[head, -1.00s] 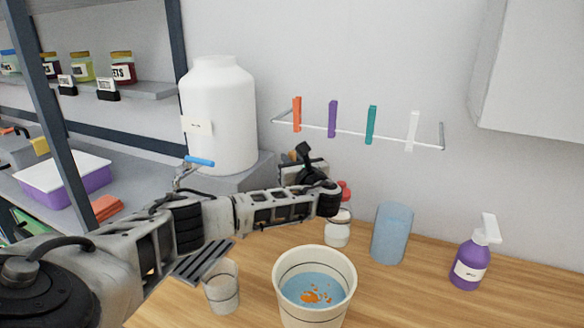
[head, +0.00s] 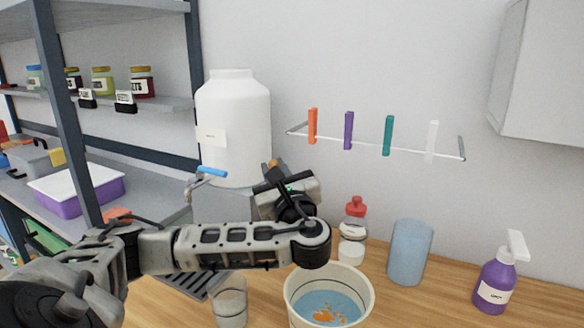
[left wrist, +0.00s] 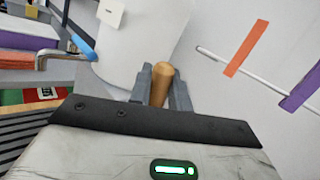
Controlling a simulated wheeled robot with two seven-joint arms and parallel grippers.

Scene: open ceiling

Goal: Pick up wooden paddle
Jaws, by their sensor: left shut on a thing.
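In the left wrist view, a rounded wooden handle end (left wrist: 163,76), which I take to be the wooden paddle, stands between the two grey fingers of my left gripper (left wrist: 160,92). The fingers press on it from both sides. The rest of the paddle is hidden. In the head view my left gripper (head: 278,178) is in front of the large white jar, folded back above my forearm. A small tan tip (head: 273,163) of the handle shows there. My right gripper is not in view.
A white jar (head: 233,115) with a blue-handled tap (head: 211,171) stands behind the gripper. A rail (head: 409,153) with several coloured clips is on the wall. On the counter stand a bucket of blue liquid (head: 371,296), a glass (head: 229,305), a blue cylinder (head: 408,252), a red-capped bottle (head: 356,223) and a purple spray bottle (head: 493,281).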

